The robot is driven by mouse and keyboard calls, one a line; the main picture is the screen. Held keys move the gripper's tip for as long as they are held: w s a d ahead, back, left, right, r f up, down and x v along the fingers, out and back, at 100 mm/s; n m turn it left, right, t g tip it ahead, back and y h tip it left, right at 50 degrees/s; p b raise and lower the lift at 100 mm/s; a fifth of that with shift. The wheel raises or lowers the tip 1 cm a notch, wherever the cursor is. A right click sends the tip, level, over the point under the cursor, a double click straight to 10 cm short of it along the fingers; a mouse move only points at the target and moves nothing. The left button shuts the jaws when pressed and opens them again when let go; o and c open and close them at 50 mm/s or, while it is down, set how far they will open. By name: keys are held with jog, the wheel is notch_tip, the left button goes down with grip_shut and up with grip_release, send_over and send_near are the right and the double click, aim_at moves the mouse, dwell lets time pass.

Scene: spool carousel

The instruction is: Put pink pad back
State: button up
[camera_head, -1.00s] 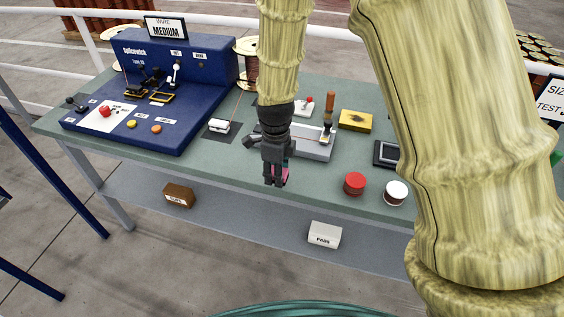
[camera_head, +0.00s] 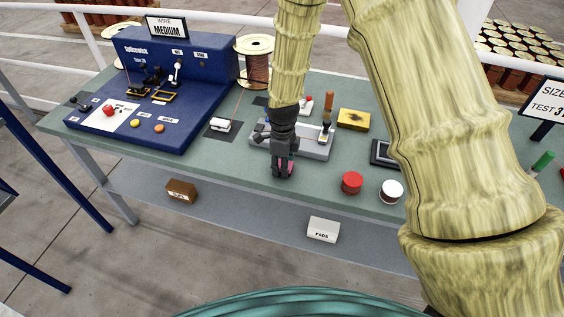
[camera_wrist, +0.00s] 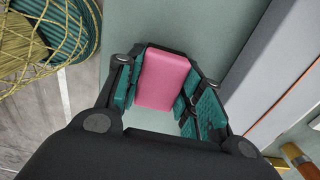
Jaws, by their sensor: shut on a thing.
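The pink pad (camera_wrist: 165,78) sits between the teal-lined fingers of my gripper (camera_wrist: 163,92) in the wrist view. The gripper is shut on it. In the head view my gripper (camera_head: 283,172) points down over the front part of the green bench, and a bit of pink shows at its fingertips. I cannot tell whether the pad touches the bench top. A white box labelled PADS (camera_head: 323,229) stands on the lower shelf, to the right of and below the gripper. Its inside cannot be made out.
The bench (camera_head: 235,170) holds a grey fixture (camera_head: 310,146) behind my gripper, a red tin (camera_head: 352,182), a white-topped tin (camera_head: 391,190) and a yellow block (camera_head: 353,119). A blue machine (camera_head: 165,85) stands left. A brown box (camera_head: 181,191) is on the grey lower shelf (camera_head: 250,218).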

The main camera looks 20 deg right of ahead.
jog(key=shift+f, duration=0.15)
jog(key=o, duration=1.1)
jog(key=shift+c, duration=0.2)
notch_tip(320, 180, up, 12)
jog(key=b, duration=0.4)
